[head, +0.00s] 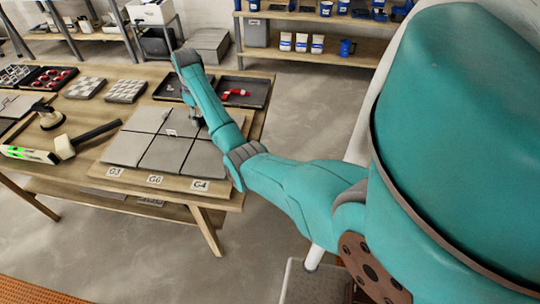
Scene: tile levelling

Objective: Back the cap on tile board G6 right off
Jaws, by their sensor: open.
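The tile board (98,170) lies on the near part of the wooden table, with grey tiles (169,152) laid in a grid. Labels G3 (115,171), G6 (155,180) and G4 (200,185) stand along its front edge, G6 in the middle. A small white mark (171,132) shows among the tiles, too small to read. My gripper (195,120) is over the back right of the tiles, pointing down and partly hidden by my arm. It is open. I cannot make out a cap; it may be hidden behind my arm or gripper.
A mallet (85,138), a spirit level (28,154) and a suction cup (50,119) lie left of the board. Trays with red parts (52,79) and tile samples (125,92) are behind. A dark tray (258,92) holds a red tool (235,94). Shelves (310,52) stand behind.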

